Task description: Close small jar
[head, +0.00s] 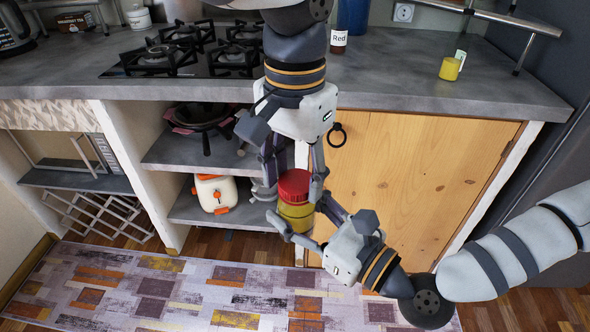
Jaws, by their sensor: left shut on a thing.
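The small jar is in the air in front of the cupboard door, with a yellow body (297,217) and a red lid (294,184) at its top. Whether the lid is seated or turned tight cannot be told. My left gripper (293,176) comes down from above, its fingers on both sides of the red lid, shut on it. My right gripper (299,214) reaches in from the lower right. Its fingers lie on both sides of the yellow body and appear shut on it, partly hiding it.
Above is the grey counter (410,75) with a gas hob (190,55), a jar labelled Red (338,40) and a yellow container (450,68). Open shelves (165,155) hold a pan (205,117) and a white-orange item (214,192). The wooden door (420,185) is close behind my grippers.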

